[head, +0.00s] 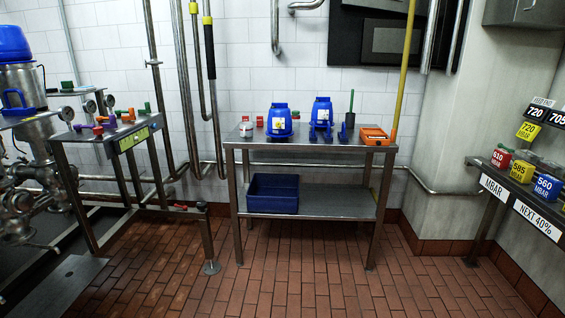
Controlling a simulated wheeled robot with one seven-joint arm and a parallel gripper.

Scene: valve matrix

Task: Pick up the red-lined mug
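A small white vessel with a red upper part (246,129) stands at the left end of the steel table (232,143). It is the closest match to the red-lined mug, but it is too small to tell whether the red is a lining or a lid. Small red items stand just behind it and between the blue containers, too small to identify. My gripper is not in view.
A blue crate (273,194) sits below. A valve rack (115,133) stands left, a numbered-block shelf (490,177) right. The tiled floor (310,290) ahead is clear.

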